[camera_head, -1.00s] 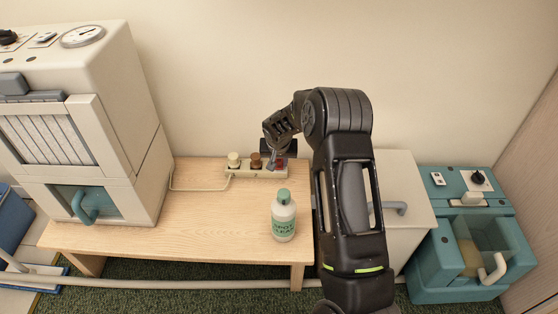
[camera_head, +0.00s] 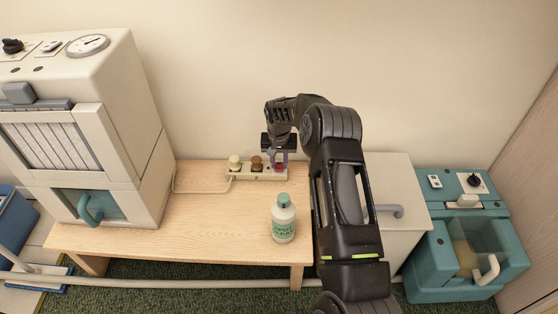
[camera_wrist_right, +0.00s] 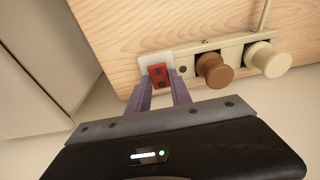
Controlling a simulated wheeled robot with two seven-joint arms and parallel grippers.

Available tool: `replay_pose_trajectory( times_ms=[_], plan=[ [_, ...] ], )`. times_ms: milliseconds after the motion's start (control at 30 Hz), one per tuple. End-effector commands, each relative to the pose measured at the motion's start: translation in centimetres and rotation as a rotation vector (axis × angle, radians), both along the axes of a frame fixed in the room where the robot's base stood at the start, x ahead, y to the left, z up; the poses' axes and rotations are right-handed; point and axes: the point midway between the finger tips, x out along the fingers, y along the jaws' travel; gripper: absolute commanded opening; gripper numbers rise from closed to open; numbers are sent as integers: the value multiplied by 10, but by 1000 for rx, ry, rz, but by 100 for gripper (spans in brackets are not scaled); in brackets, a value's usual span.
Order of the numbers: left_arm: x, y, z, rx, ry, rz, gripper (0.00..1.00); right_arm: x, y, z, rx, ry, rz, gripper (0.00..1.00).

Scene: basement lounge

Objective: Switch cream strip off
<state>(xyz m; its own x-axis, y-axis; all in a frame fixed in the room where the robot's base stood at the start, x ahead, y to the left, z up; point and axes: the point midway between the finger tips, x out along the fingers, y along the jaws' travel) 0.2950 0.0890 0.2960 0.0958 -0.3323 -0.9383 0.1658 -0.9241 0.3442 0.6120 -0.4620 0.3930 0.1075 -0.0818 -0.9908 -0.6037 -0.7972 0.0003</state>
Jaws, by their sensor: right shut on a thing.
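The cream strip (camera_head: 243,177) lies at the back of the wooden table near the wall. A cream plug (camera_head: 234,162) and a brown plug (camera_head: 257,163) stand in it. Its red rocker switch (camera_wrist_right: 158,76) is at the end away from the cord, on a pale plate. My right gripper (camera_head: 279,164) points down at that end. In the wrist view its two purple-grey fingers (camera_wrist_right: 161,91) reach to either side of the switch and are shut on it. The fingers partly hide the switch in the head view. The rocker's position cannot be told. My left gripper is not in view.
A white-and-green bottle (camera_head: 283,220) stands on the wooden table (camera_head: 160,236) in front of the strip. A large cream machine (camera_head: 75,130) is at the left. A pale cabinet (camera_head: 398,170) and a teal machine (camera_head: 465,240) are at the right. The table's middle is clear.

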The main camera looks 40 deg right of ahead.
Motion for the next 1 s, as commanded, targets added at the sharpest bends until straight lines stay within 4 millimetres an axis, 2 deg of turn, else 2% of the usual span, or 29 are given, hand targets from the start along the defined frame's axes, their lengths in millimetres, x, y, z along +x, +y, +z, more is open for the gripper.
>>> replay_pose_trajectory(
  times_ms=[267, 300, 533, 833, 1000],
  plan=[
    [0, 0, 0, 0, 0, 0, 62, 1, -1, 1, -1, -1, 0, 0],
    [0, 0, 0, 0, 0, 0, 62, 1, -1, 1, -1, -1, 0, 29],
    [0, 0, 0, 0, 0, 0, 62, 0, 0, 1, 0, 0, 0, 47],
    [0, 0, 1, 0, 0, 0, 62, 0, 0, 3, 0, 0, 1, 47],
    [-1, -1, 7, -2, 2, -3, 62, -1, 1, 21, -1, -2, 1, 47]
  ],
)
